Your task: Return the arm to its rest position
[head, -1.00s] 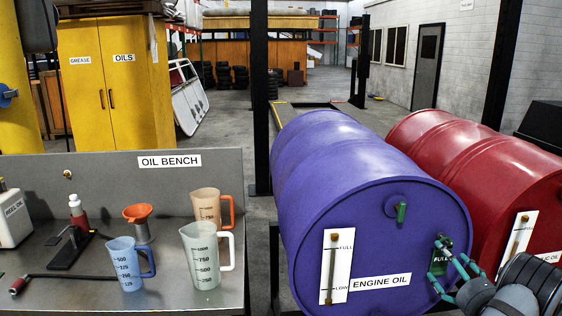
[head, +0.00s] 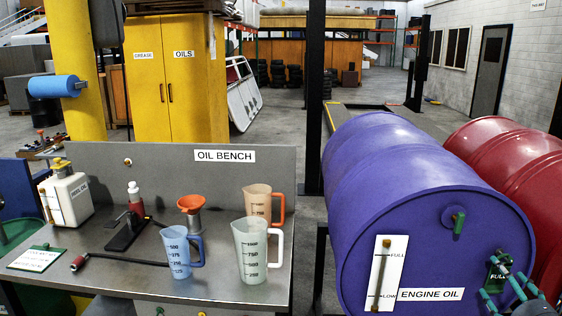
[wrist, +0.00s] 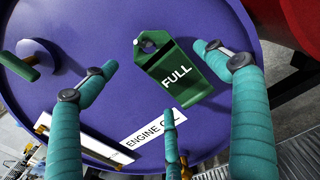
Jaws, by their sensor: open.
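My gripper (wrist: 155,78) has teal-wrapped fingers that are spread open and empty in front of the purple engine oil drum (head: 430,225). In the wrist view a green tag (wrist: 172,75) reading FULL hangs on the drum's face between the fingers, apparently not gripped. In the head view my gripper (head: 512,281) is at the lower right, partly cut off by the frame edge, beside the same green tag (head: 496,268).
A red drum (head: 480,140) lies right of the purple one. At left the oil bench (head: 215,295) carries a blue jug (head: 182,252), a clear jug (head: 250,250), an orange-handled jug (head: 262,202), a funnel (head: 191,203) and a white can (head: 68,198).

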